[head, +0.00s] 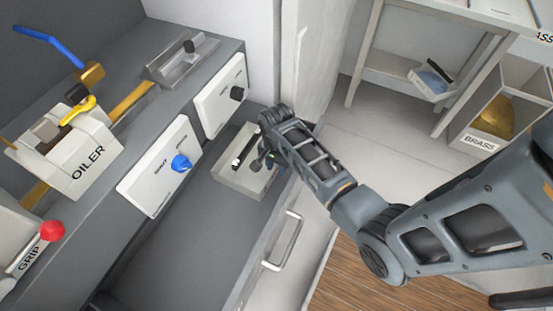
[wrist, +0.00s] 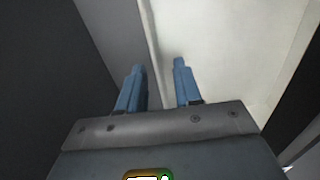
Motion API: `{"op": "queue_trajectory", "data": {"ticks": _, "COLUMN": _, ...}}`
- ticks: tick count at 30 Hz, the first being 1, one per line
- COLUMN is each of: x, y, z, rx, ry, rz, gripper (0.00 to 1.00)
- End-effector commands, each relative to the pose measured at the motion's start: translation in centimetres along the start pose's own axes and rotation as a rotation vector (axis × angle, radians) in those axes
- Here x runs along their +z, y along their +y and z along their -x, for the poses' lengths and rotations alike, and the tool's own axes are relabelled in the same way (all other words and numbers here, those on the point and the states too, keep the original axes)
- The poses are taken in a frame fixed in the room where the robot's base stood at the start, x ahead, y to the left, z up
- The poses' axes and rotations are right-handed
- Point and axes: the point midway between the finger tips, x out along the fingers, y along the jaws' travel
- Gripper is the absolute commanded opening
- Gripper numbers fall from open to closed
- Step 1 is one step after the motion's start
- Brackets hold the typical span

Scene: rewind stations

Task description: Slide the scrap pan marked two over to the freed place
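A pale, shallow pan (head: 233,180) with a dark bar-like part sits on the grey lower ledge in the head view, below the panel with the black knob. No number can be read on it. My gripper (head: 266,160) is at the pan's right side and partly covers it. In the wrist view my gripper (wrist: 159,78) has its two blue fingers apart, with a thin pale wall edge (wrist: 152,45) running between them. A pale surface lies right of that edge and a dark grey one left. I cannot tell whether the fingers touch the wall.
Bare grey ledge (head: 185,240) stretches left of the pan. Above it are a panel with a blue knob (head: 181,162), a panel with a black knob (head: 237,94) and the OILER box (head: 72,150). A drawer handle (head: 283,240) juts out in front. A BRASS bin (head: 490,125) stands right.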

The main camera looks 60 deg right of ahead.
Motion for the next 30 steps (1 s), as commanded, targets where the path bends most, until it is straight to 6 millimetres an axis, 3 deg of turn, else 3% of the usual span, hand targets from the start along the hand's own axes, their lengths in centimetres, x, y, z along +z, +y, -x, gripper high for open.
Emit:
{"op": "queue_trajectory", "data": {"ticks": 6, "x": 0.02, "y": -0.02, "z": -1.34, "rx": 0.000, "ry": 0.000, "rz": 0.001, "gripper": 0.34}}
{"op": "queue_trajectory", "data": {"ticks": 14, "x": 0.01, "y": -0.03, "z": -1.38, "rx": -0.001, "ry": 0.000, "rz": 0.000, "gripper": 0.34}}
{"op": "queue_trajectory", "data": {"ticks": 25, "x": 0.00, "y": -0.02, "z": -1.36, "rx": -0.001, "ry": 0.000, "rz": 0.000, "gripper": 0.01}}
{"op": "queue_trajectory", "data": {"ticks": 30, "x": 0.00, "y": -0.02, "z": -1.36, "rx": -0.001, "ry": 0.000, "rz": 0.000, "gripper": 0.00}}
